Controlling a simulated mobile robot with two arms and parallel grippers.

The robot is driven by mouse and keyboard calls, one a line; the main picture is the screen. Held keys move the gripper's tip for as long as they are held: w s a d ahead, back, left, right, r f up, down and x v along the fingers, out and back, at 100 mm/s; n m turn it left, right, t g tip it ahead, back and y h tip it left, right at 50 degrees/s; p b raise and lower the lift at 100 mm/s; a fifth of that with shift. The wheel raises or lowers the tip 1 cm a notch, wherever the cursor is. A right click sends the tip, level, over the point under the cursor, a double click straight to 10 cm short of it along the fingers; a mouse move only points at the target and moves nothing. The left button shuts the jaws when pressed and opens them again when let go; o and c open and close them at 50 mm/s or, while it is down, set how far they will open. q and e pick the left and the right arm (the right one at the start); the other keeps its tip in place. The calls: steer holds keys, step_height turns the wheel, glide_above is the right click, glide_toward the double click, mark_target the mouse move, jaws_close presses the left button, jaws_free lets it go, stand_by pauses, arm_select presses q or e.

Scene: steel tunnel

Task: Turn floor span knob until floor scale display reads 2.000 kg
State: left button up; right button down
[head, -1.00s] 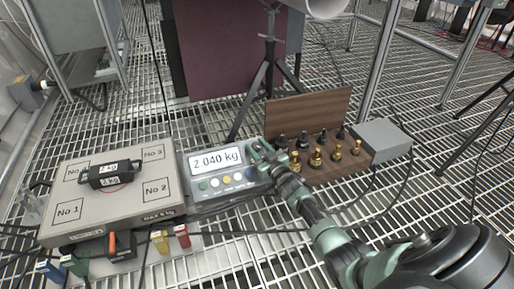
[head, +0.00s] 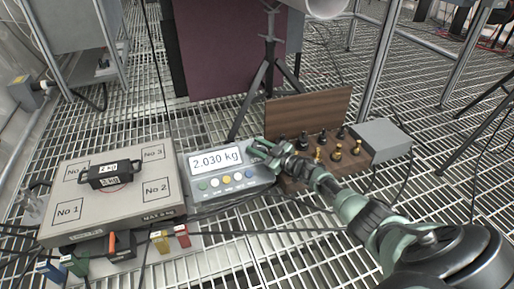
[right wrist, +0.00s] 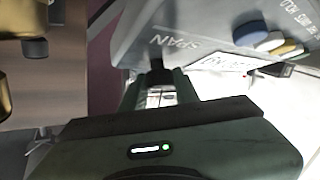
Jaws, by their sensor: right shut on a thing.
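The scale display (head: 215,160) reads 2.030 kg on a grey indicator box (head: 235,196). A black weight marked 2 kg (head: 110,173) lies on the scale platform (head: 120,210). My right gripper (head: 255,148) is at the right side of the indicator box and hides the knob in the head view. In the right wrist view, the black span knob (right wrist: 157,74) sits beside the SPAN lettering, between the fingers of my right gripper (right wrist: 158,88), which is shut on it. My left gripper is not in view.
A wooden rack (head: 308,110) with several black and brass weights stands close to the right of the indicator. A grey box (head: 382,141) sits beyond it. Tripod legs (head: 250,95) stand behind, and cables run over the grating floor.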

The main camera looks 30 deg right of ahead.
steer(key=shift+d+n+g+y+b, duration=0.1)
steer(key=shift+n+g+y+b, duration=0.75)
steer(key=shift+n, duration=0.4)
steer(key=shift+n+g+y+b, duration=0.7)
steer(key=shift+n+y, duration=0.25)
steer(key=shift+n, duration=0.3)
steer(key=c, duration=1.1)
jaws_free()
steer(key=shift+o, duration=0.2)
steer(key=p+v, duration=0.5)
steer(key=v, duration=0.2)
steer(key=shift+s+d, duration=0.2)
steer(key=shift+s, duration=0.1)
steer(key=shift+a+r, duration=0.1)
